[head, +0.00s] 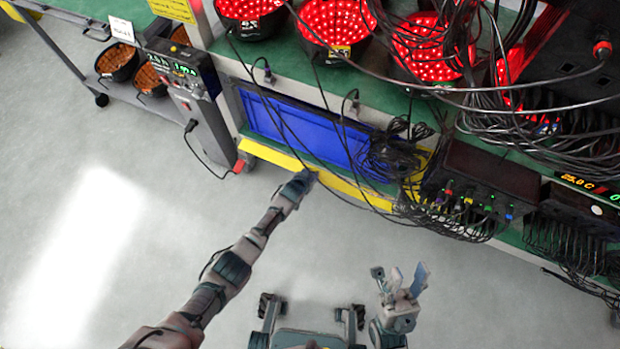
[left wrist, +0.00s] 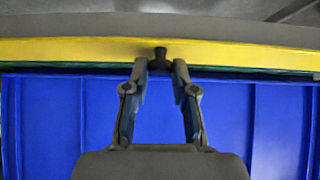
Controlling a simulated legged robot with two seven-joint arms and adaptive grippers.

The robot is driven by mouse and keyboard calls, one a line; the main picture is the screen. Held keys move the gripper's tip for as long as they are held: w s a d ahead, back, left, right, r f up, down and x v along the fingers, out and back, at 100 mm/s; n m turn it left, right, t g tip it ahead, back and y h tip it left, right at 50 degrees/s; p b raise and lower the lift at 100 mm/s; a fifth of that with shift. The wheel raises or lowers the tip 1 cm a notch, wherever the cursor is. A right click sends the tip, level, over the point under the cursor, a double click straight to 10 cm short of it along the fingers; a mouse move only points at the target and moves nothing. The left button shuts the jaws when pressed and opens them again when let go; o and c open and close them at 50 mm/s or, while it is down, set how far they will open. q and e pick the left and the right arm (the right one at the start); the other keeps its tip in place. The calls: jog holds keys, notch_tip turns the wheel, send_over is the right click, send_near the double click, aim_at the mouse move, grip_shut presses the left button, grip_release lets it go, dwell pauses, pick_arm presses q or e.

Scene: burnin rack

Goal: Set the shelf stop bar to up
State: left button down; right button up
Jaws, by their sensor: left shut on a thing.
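The shelf stop bar is a long yellow strip (head: 268,155) along the front edge of the lower shelf, below a blue panel or bin. In the left wrist view the yellow bar (left wrist: 80,49) crosses the top, with a small dark knob (left wrist: 160,52) at its middle. My left gripper (head: 308,176) reaches the bar in the head view.
The blue bin (head: 300,128) fills the shelf behind the bar. Loose black cables (head: 390,160) hang over the shelf front and the bar's right part. Red-lit round units (head: 330,22) stand above. A cart (head: 65,45) stands at the left. The floor in front is clear.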

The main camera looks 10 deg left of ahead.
pick_arm(q)
jog(key=shift+w+d+r+g+y, duration=0.1)
jog(key=shift+w+r+g+y, duration=0.1)
jog(key=shift+g, duration=0.3)
jog(key=shift+w+d+r+g+y, duration=0.1)
jog(key=shift+r+g+y, duration=0.1)
jog(key=shift+g, duration=0.3)
jog(key=shift+w+r+g+b, duration=0.2)
jog(key=shift+g+b, duration=0.15)
jog(key=shift+g, duration=0.15)
jog(key=c, duration=1)
grip_release()
jog(key=v, duration=1.1)
jog(key=shift+s+r, duration=0.2)
jog(key=shift+r, duration=0.15)
